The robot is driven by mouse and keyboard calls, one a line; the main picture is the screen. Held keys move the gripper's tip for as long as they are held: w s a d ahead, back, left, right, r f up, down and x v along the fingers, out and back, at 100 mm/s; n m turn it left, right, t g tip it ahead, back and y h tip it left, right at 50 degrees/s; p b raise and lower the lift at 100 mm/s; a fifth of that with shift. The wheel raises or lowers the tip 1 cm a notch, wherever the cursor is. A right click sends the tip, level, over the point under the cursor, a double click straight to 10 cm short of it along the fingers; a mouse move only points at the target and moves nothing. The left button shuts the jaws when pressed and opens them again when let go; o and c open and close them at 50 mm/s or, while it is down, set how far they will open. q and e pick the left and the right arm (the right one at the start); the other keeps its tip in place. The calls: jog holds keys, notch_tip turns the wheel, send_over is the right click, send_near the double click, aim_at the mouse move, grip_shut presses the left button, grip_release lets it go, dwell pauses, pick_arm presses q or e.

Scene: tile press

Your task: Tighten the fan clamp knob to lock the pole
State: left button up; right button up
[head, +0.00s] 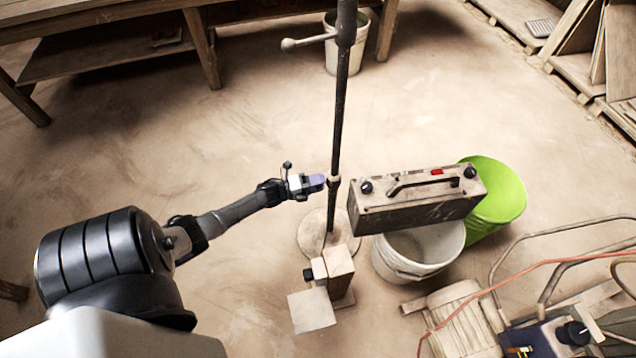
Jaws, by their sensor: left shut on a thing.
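A dark upright pole (341,110) rises from a round base (308,238) on the floor. A small brownish clamp collar (334,182) sits around the pole at mid-height. My left gripper (319,182) comes in from the left, level with the collar, its pale purple fingertips right beside it. It is shut on the clamp knob, which its fingers mostly hide. The fan itself is not in view. Higher on the pole, a bar with a ball end (289,45) sticks out to the left. My right gripper is not in view.
A wooden block (338,262) stands near the base. A wooden bench (100,62) is behind. The floor left of the pole is clear.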

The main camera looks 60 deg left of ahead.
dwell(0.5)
pick_arm(q)
jog(key=o, duration=0.9)
jog(key=shift+o, duration=0.2)
jog(key=shift+s, duration=0.15)
jog(key=p+v, duration=0.3)
jog(key=v, duration=1)
jog(key=shift+s+a+p, duration=0.15)
jog(key=shift+s+p, duration=0.15)
jog(key=shift+w, duration=0.1)
